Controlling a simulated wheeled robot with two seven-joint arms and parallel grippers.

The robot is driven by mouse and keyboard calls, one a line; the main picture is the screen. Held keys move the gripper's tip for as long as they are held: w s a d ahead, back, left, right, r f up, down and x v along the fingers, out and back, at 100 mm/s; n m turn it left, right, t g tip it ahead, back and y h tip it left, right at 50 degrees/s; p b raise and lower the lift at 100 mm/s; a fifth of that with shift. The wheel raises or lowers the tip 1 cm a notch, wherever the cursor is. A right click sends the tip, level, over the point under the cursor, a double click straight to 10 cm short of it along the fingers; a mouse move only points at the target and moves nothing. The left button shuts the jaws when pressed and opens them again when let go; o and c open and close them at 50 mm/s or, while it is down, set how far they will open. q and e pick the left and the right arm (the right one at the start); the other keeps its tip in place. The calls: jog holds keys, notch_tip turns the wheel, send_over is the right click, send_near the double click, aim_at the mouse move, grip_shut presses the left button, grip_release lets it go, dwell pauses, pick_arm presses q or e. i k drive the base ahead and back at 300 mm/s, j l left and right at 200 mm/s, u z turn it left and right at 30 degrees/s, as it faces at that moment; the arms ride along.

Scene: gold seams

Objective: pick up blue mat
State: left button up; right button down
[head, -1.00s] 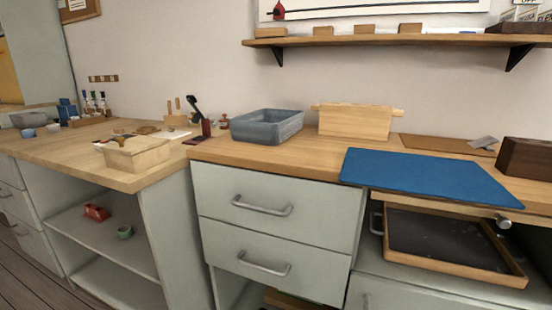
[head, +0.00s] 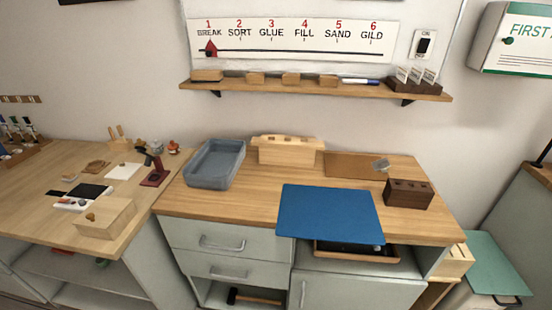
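The blue mat (head: 328,217) is a flat blue rectangle lying on the wooden worktop (head: 238,206). Its front edge sticks out past the worktop's front edge, above an open tray-like drawer (head: 350,256). Nothing lies on top of the mat. Neither of my grippers shows in the head view.
A grey bin (head: 214,165) and a light wooden block rack (head: 287,151) stand behind the mat to the left. A brown board (head: 352,166) lies behind it, and a dark wooden block (head: 408,194) stands close to its right. A shelf (head: 315,88) runs along the wall above.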

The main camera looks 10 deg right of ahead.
aim_at(321, 213)
jog(key=k+l+z, duration=0.3)
jog(key=l+z, duration=0.3)
jog(key=k+l+z, duration=0.15)
jog(key=l+z, duration=0.5)
jog(key=l, duration=0.15)
